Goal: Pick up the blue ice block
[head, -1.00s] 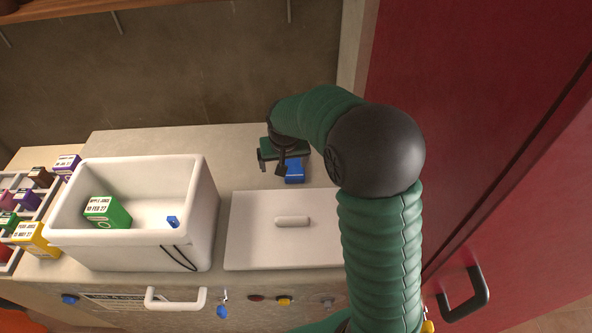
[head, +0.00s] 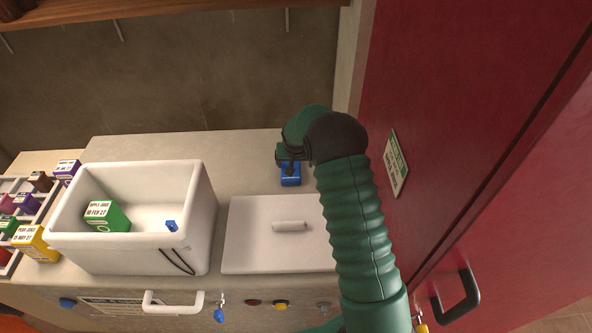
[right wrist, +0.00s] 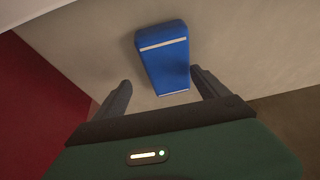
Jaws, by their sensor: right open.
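The blue ice block (head: 291,178) lies on the countertop behind the white lid, near the wall. In the right wrist view the blue block (right wrist: 164,58) shows a pale stripe near each end. My right gripper (head: 287,162) is over the block in the head view and partly covers it. In the right wrist view my right gripper (right wrist: 160,88) is open, one finger on each side of the block's near end, and nothing is held. My left gripper is out of view.
An open white cooler (head: 131,247) stands on the left, with a green juice carton (head: 107,216) and a small blue item (head: 171,226) inside. A white lid (head: 250,245) lies beside it. A red cabinet (head: 450,130) rises on the right.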

